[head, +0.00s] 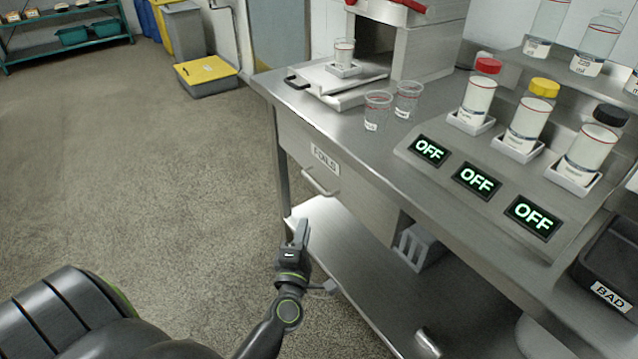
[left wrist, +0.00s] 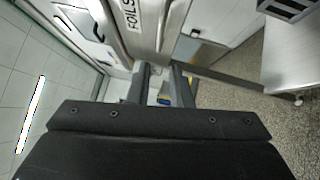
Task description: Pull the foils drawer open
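The foils drawer (head: 345,188) is set under the steel bench top, with its front looking flush with the bench. Its "FOILS" label (head: 325,160) sits above a pale bar handle (head: 320,183). The label also shows, turned sideways, at the top of the left wrist view (left wrist: 132,14). My left gripper (head: 300,232) is below and slightly left of the handle, pointing up toward it, apart from it. In the left wrist view its two fingers (left wrist: 160,82) stand apart with nothing between them. My right gripper is not in view.
The bench top (head: 350,125) holds clear cups (head: 377,110), capped jars (head: 478,95) and a panel with lit "OFF" signs (head: 475,181). A lower shelf (head: 345,245) lies under the drawer, with a grey rack (head: 415,245) on it.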

